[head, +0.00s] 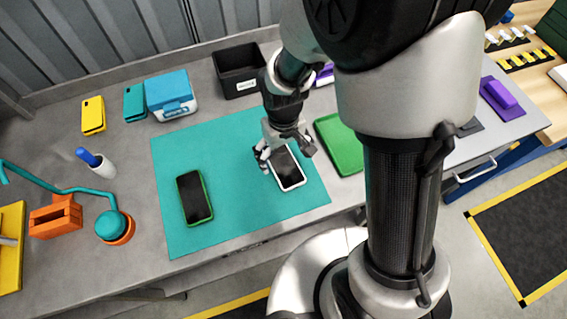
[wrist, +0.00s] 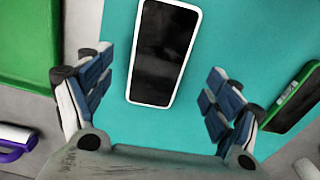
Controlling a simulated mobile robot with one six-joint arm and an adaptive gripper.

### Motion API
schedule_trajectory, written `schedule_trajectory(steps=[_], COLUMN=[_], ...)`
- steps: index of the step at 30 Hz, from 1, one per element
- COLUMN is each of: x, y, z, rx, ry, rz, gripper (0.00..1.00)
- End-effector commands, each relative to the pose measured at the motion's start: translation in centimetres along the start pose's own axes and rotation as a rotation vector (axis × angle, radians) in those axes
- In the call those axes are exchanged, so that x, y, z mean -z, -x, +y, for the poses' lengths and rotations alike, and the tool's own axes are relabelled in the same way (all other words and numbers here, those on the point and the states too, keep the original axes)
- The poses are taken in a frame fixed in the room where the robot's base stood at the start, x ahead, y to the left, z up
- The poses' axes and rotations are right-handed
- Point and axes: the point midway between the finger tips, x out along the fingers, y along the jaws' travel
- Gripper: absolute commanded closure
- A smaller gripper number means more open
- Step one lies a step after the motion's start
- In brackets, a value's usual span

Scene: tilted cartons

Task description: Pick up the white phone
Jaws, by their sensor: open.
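The white phone (head: 287,170) lies flat on the teal mat (head: 235,222), its dark screen facing up and a white frame around it. In the wrist view the white phone (wrist: 163,52) is at the upper middle, beyond and between the spread fingers. My gripper (head: 285,150) is over the phone's far part in the head view and covers some of it. My gripper (wrist: 152,110) is open, with nothing between its fingers. A green-cased phone (head: 194,197) lies on the mat to the left; it also shows in the wrist view (wrist: 292,98).
A green tray (head: 340,145) lies just right of the mat. A black bin (head: 238,72), a blue box (head: 170,95) and a yellow case (head: 93,115) stand behind. A teal lamp (head: 108,225) and orange holder (head: 55,215) are at left. The mat between the phones is clear.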

Motion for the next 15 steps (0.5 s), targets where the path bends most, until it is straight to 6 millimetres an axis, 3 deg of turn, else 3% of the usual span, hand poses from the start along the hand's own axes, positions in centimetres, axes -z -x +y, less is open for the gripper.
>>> schedule_trajectory(steps=[1, 6, 15], x=[0.1, 0.2, 0.2], y=[-1.2, -3.6, -3.8], z=[0.1, 0.2, 0.2], rx=[0.0, 0.0, -0.001], ry=[0.0, 0.0, 0.0], rz=[-0.003, -0.003, -0.001], gripper=[0.17, 0.17, 0.19])
